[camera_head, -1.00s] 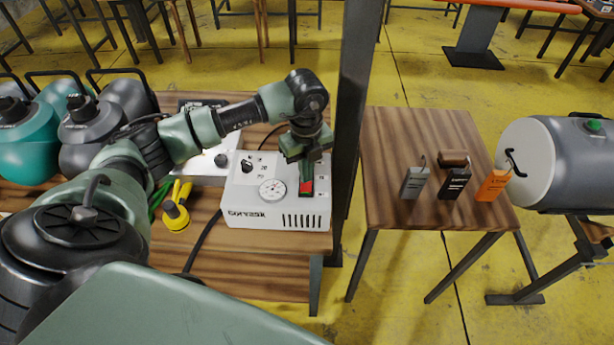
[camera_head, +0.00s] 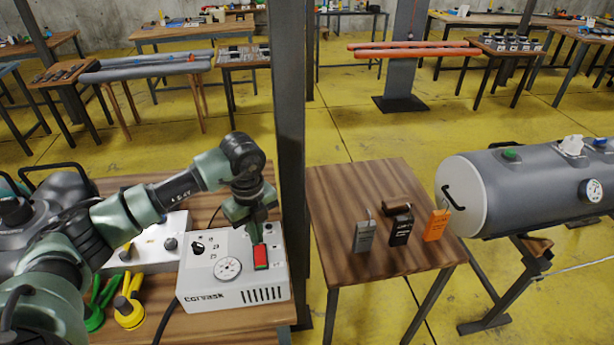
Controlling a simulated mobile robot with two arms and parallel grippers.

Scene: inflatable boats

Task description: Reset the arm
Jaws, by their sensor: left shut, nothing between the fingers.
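My left arm comes in from the left and reaches over the wooden bench. My left gripper (camera_head: 258,238) points down, shut and empty, just above or at the red switch (camera_head: 261,257) on a white control box (camera_head: 225,292). I cannot tell whether the fingertips touch the switch. The box has a round gauge (camera_head: 228,268), a black knob and dark vent slots. My right gripper is not in view.
A dark post (camera_head: 291,150) stands close to the right of my left gripper. Beyond it, a small wooden table (camera_head: 340,190) holds grey, black and orange tags. A grey tank (camera_head: 520,185) lies at right. Yellow-handled and green tools (camera_head: 128,310) lie left of the box.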

